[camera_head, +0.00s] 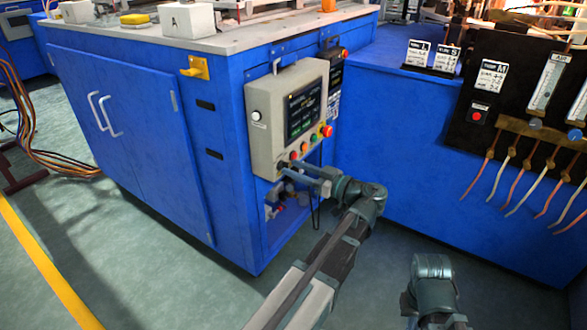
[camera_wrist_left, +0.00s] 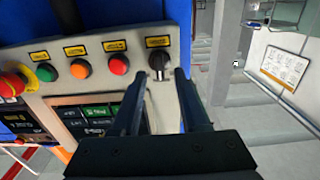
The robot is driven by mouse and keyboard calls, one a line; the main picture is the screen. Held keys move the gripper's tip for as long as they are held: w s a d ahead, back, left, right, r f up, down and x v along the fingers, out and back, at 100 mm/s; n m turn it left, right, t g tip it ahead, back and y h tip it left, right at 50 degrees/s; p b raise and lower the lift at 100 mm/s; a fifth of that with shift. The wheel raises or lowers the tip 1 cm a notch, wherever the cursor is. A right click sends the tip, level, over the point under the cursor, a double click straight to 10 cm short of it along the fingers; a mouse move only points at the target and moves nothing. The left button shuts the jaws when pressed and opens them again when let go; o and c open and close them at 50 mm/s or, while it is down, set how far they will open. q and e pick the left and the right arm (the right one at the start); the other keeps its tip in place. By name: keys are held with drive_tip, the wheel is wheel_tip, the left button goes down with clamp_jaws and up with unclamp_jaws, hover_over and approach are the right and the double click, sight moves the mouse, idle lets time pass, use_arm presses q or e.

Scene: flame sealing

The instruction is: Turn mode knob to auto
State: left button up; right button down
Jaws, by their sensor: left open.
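The mode knob is a small black knob with a light pointer mark (camera_wrist_left: 158,62), at the end of a row of buttons on the beige control panel (camera_head: 270,115). In the left wrist view the panel appears upside down, with its screen (camera_wrist_left: 100,118) below the button row. My left gripper (camera_head: 287,169) is at the panel's lower edge in the head view and hides much of the knob there. In the left wrist view my left gripper (camera_wrist_left: 163,85) is open, its fingers pointing at the knob, which shows just beyond and between them. Contact cannot be told. My right gripper is out of view.
Beside the knob are a red button (camera_wrist_left: 119,65), an orange button (camera_wrist_left: 81,69), a green button (camera_wrist_left: 46,72) and a red emergency stop (camera_wrist_left: 12,85). The panel is mounted on a blue cabinet (camera_head: 215,185). Another blue bench (camera_head: 390,130) stands to the right.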

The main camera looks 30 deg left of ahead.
use_arm(q)
drive_tip(key=shift+a, duration=0.5)
clamp_jaws()
